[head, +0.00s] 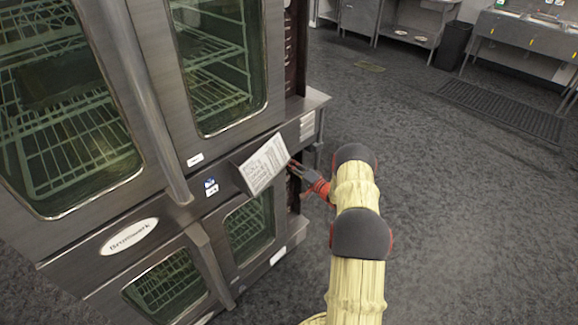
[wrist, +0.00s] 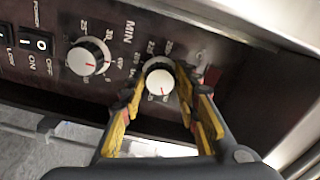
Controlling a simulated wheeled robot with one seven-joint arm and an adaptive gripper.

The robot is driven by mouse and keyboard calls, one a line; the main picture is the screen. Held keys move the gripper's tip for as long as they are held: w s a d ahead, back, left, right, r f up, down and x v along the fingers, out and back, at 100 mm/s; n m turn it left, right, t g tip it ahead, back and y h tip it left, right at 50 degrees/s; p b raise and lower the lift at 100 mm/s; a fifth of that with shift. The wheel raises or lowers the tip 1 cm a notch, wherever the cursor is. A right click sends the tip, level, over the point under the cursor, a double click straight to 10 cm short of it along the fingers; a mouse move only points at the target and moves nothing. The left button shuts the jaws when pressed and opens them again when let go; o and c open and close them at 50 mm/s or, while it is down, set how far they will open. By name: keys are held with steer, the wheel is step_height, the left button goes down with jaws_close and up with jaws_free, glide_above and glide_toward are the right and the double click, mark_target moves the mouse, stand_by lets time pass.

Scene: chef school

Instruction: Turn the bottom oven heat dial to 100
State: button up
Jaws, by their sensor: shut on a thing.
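My gripper (wrist: 160,88) is shut on a round dial (wrist: 158,75) with a white face and dark rim, one finger on each side of it. I take it for the heat dial, as temperature-like numbers ring it. A red mark on its face points down in the wrist view. In the head view my gripper (head: 297,171) reaches the right side of the stacked ovens, beside the bottom oven (head: 165,285). The dial is hidden there. The printed numbers are partly covered and too small to read surely.
A second white dial (wrist: 88,57), marked MIN, sits left of the held one on the dark panel. Further left is a power switch (wrist: 37,42). A white printed sheet (head: 264,163) sticks out from the oven front near my gripper. Open floor (head: 440,200) lies to the right.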

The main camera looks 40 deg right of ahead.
stand_by(0.3)
steer(key=o, duration=1.1)
steer(key=shift+o, duration=0.3)
steer(key=s+d, duration=0.1)
steer(key=s, duration=1.1)
